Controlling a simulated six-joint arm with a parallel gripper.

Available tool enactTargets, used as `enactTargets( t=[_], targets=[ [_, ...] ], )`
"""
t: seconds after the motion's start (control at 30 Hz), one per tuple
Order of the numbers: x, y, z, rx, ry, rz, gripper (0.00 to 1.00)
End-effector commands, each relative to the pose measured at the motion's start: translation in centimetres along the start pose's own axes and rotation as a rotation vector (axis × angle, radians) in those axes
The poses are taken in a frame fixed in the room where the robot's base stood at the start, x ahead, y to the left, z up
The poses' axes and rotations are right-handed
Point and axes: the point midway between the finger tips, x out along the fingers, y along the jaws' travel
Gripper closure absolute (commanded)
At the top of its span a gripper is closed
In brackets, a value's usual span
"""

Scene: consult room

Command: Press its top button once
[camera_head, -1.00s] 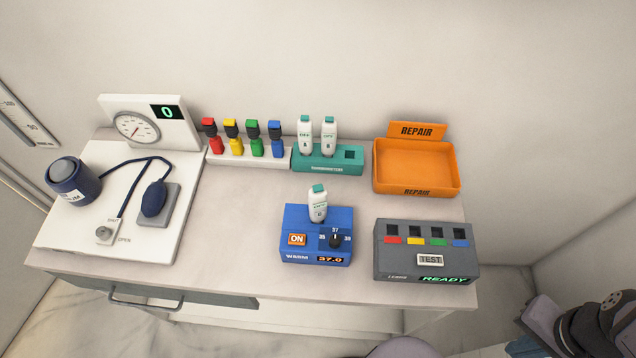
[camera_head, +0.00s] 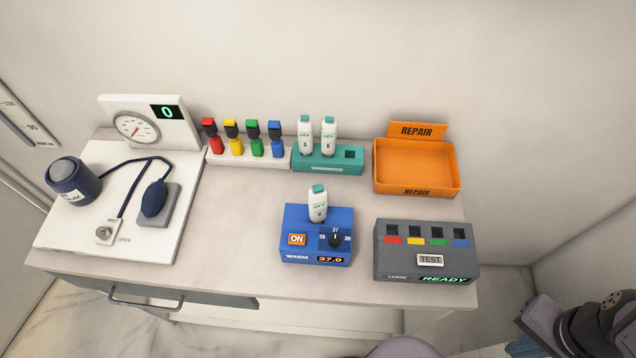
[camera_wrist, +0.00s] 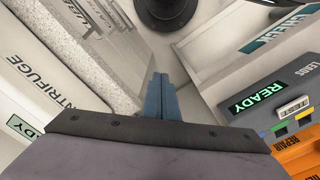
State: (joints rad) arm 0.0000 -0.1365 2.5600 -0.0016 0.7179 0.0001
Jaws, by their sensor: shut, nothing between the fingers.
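A white thermometer (camera_head: 318,207) with a teal button on its top stands upright in the blue warmer (camera_head: 290,222). The warmer's display reads 37.0 and its dial points near 37. Two like thermometers with teal tops, left (camera_head: 305,136) and right (camera_head: 328,138), stand in the teal rack (camera_head: 330,165), and its right slot is empty. My gripper (camera_wrist: 162,82) is shut and empty in the wrist view, away from the thermometers. In the head view only part of my arm shows at the lower right; the fingertips are hidden there.
A grey tester (camera_head: 390,262) reading READY stands right of the warmer. An orange repair tray (camera_head: 450,187) is behind it, empty. Red, yellow, green and blue pieces stand in a white rack (camera_head: 240,160). A gauge board (camera_head: 150,240) with cuff and bulb fills the left. Bare tabletop lies left of the warmer.

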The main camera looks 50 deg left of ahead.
Motion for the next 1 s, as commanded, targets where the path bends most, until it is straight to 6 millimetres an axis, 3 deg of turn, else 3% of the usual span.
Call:
enactTargets(
  t=[0.27, 0.47, 0.67, 1.0],
  targets=[
    [-0.1, -0.2, 0.0, -0.007, 0.000, 0.000, 1.00],
    [-0.8, -1.7, 0.1, -0.078, 0.000, 0.000, 1.00],
    [-1.7, -5.2, 1.0, -0.243, -0.024, 0.003, 1.00],
    [-2.6, -11.7, 5.5, -0.619, -0.114, 0.036, 1.00]
  ],
)
